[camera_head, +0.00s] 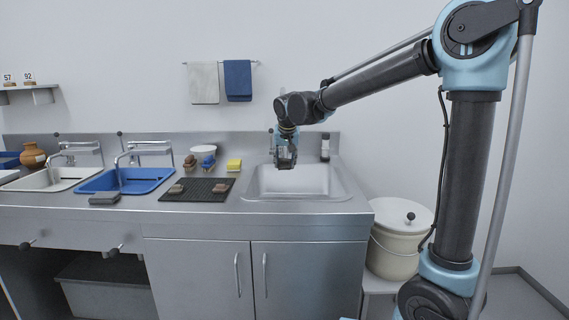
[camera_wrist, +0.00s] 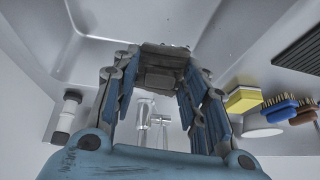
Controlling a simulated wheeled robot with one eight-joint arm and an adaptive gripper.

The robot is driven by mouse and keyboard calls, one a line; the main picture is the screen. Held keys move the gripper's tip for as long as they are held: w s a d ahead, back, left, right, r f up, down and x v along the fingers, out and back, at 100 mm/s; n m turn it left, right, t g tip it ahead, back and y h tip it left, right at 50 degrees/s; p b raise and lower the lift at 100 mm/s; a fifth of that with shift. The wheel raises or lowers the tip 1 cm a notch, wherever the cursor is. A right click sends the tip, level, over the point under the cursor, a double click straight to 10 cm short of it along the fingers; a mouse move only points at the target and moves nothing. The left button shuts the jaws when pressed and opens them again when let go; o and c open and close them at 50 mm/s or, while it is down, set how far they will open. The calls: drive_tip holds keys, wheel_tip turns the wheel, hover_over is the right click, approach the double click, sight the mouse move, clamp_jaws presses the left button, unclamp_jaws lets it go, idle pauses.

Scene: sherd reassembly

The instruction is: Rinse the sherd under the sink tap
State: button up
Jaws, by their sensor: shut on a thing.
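My gripper (camera_head: 286,163) hangs over the right-hand sink basin (camera_head: 262,182) in the head view. In the wrist view, my gripper (camera_wrist: 163,82) is shut on a small, dark grey-brown sherd (camera_wrist: 160,80) between the fingertips. The sherd is too small and dark to make out clearly in the head view. The basin (camera_wrist: 105,60) lies beyond the fingers in the wrist view. The sink tap (camera_wrist: 144,112) shows as chrome between the fingers, and my arm largely covers it in the head view. I cannot tell whether water runs.
A black mat (camera_head: 200,196) with two small brown pieces lies left of the sink. A yellow sponge (camera_head: 234,165), brushes (camera_head: 190,162) and a white bowl (camera_head: 204,150) stand behind it. A dark-capped bottle (camera_head: 325,148) stands behind the basin. A blue basin (camera_head: 92,186) is further left.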

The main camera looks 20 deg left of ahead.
sight(286, 168)
drive_tip(key=shift+s+d, duration=0.35)
drive_tip(key=shift+s, duration=0.4)
drive_tip(key=shift+s+d, duration=0.3)
drive_tip(key=shift+s, duration=0.4)
idle(0.4)
drive_tip(key=s+d+r, duration=0.2)
drive_tip(key=s+r, duration=0.2)
drive_tip(key=shift+s, duration=0.3)
drive_tip(key=shift+s, duration=0.1)
idle(0.7)
